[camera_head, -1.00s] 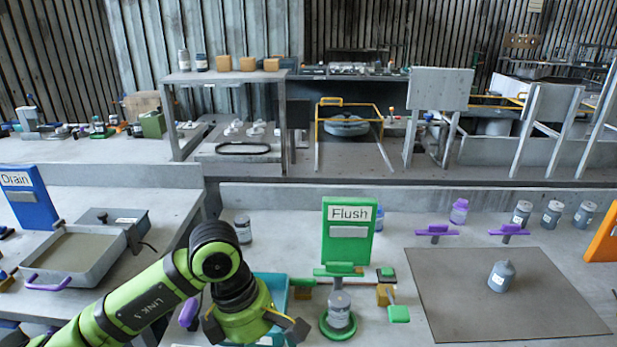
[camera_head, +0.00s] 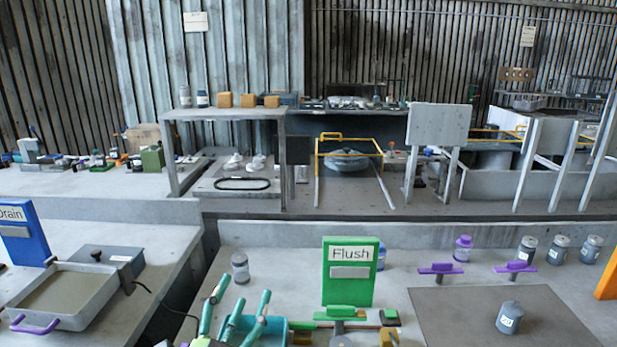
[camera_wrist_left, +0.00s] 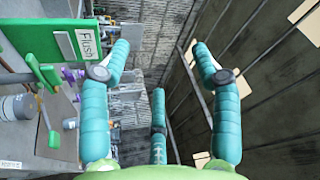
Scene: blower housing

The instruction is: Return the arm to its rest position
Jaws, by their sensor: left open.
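My left gripper (camera_head: 242,294) is at the bottom of the head view, left of the green Flush board (camera_head: 350,272). Its teal fingers point up and stand apart, with nothing between them. In the left wrist view the spread fingers (camera_wrist_left: 160,62) are also open and empty, pointing toward the dark slatted wall. The Flush board shows there at the left, tilted. The rest of the left arm is below the head view's edge. My right gripper is not in view.
A grey bottle (camera_head: 240,268) stands just behind my left gripper, and a teal bin (camera_head: 273,331) is close by it. A Drain tray (camera_head: 66,296) is at left. A grey mat (camera_head: 470,322) with a bottle (camera_head: 510,317) is at right.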

